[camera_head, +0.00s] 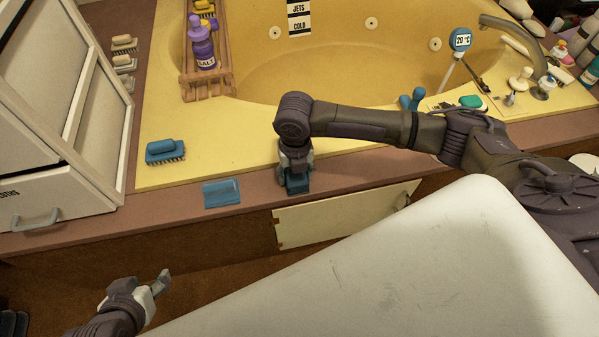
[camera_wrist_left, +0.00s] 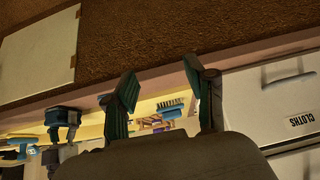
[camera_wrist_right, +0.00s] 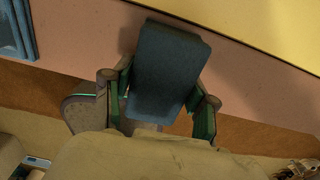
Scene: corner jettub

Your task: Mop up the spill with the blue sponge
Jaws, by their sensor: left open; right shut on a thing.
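My right gripper (camera_head: 296,168) is shut on the blue sponge (camera_head: 298,187), a dark blue block. The sponge is at the brown ledge in front of the tub; I cannot tell whether it touches the ledge. In the right wrist view the sponge (camera_wrist_right: 168,72) sits between the two fingers. My left gripper (camera_head: 150,287) is open and empty, low at the left in front of the ledge; its spread fingers show in the left wrist view (camera_wrist_left: 160,82). I cannot make out a clear spill in these views.
A flat blue item (camera_head: 221,193) lies on the ledge left of the sponge. A blue brush (camera_head: 165,151) sits on the yellow tub rim. A wooden rack (camera_head: 208,86) holds a purple salt bottle (camera_head: 204,50). A pale panel (camera_head: 345,214) is below the ledge. White drawers (camera_head: 60,195) stand left.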

